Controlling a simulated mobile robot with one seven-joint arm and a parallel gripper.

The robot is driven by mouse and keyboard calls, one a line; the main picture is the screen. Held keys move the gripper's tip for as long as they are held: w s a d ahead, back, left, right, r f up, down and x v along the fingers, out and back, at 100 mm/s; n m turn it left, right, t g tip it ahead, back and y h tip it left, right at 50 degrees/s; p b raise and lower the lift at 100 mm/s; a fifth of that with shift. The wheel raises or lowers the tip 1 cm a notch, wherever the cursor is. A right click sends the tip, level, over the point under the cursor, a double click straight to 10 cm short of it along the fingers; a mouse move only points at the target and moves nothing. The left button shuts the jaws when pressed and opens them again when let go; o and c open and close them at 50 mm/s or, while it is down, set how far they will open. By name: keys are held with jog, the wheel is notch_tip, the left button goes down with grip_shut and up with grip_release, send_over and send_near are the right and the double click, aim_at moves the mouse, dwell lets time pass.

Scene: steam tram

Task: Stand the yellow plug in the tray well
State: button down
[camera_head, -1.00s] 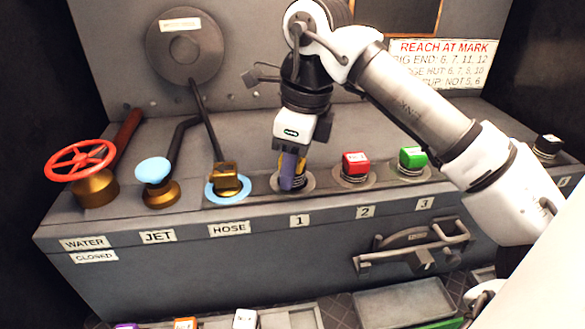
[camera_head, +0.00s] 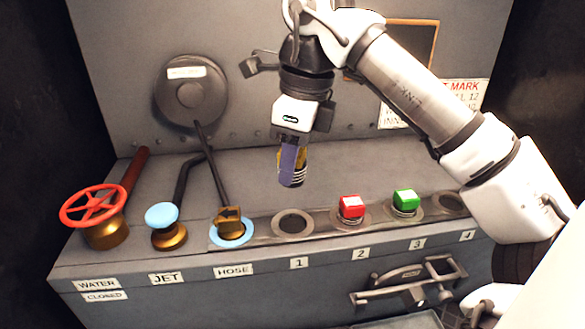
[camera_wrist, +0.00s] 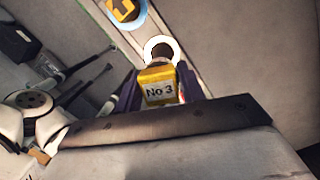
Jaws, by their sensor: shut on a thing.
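My gripper (camera_head: 291,170) is shut on the yellow plug (camera_head: 303,158). It holds the plug roughly upright in the air above the bench, over the area of the empty hole 1 (camera_head: 293,223). The purplish finger hides most of the plug in the head view; its ribbed lower end shows below. In the wrist view the plug's yellow top (camera_wrist: 160,85), marked "No 3", sits between the fingers. A grey edge, possibly of a tray (camera_head: 405,322), shows at the bottom of the head view. I cannot see a tray well.
A red plug (camera_head: 351,207) stands at 2 and a green plug (camera_head: 405,200) at 3. Hole 4 (camera_head: 452,201) looks empty. A red wheel (camera_head: 93,206), blue-capped jet handle (camera_head: 161,215) and brass hose fitting (camera_head: 230,222) stand at left. A handle (camera_head: 410,285) juts from the front.

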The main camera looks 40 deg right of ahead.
jog(key=shift+r, duration=0.15)
jog(key=shift+c, duration=0.7)
grip_release()
jog(key=shift+r, duration=0.2)
jog(key=shift+r, duration=1)
